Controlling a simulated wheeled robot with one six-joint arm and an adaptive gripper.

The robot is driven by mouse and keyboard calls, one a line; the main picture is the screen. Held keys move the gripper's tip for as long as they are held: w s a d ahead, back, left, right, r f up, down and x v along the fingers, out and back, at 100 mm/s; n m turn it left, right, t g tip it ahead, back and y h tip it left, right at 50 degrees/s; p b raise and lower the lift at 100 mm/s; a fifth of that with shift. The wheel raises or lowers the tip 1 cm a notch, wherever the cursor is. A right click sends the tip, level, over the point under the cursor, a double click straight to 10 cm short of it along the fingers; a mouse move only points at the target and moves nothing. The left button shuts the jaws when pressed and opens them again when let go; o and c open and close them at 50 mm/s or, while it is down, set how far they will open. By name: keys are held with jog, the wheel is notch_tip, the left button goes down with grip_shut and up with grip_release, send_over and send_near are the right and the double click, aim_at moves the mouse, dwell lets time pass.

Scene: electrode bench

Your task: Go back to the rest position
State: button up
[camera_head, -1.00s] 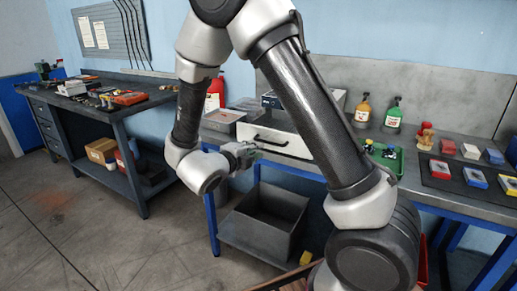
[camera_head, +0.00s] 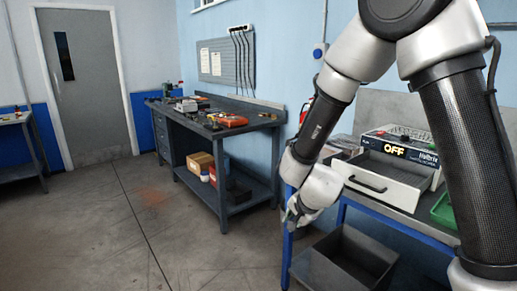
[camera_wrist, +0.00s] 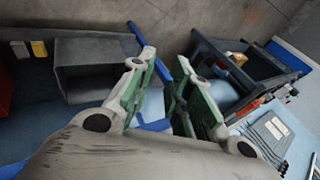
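My gripper (camera_head: 297,212) hangs low at the end of my bent arm, left of the blue-legged bench and apart from the drawer. In the wrist view its two green-and-grey fingers (camera_wrist: 170,62) stand apart with nothing between them, so it is open and empty. The white drawer (camera_head: 385,186) with a dark handle is pulled out of a device (camera_head: 415,150) whose display reads OFF. My arm covers part of the bench.
An open grey bin (camera_head: 345,262) sits on the shelf below the bench. A dark workbench (camera_head: 225,130) with tools stands at the back left. A green tray (camera_head: 443,210) is partly hidden at right. The floor (camera_head: 110,235) at left is clear.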

jog(key=s+d+r+n+g+y, duration=0.2)
jog(key=s+d+r+n+g, duration=0.4)
jog(key=s+r+n, duration=0.5)
jog(key=s+d+r+t+h, duration=0.1)
jog(key=s+d+r+h, duration=0.1)
jog(key=s+d+r, duration=0.4)
jog(key=s+d+r+t+h, duration=0.1)
jog(key=s+d+r, duration=0.4)
jog(key=d, duration=0.8)
jog(key=shift+s+r+t+h, duration=0.4)
jog(key=shift+s+t, duration=0.4)
jog(key=shift+s, duration=0.45)
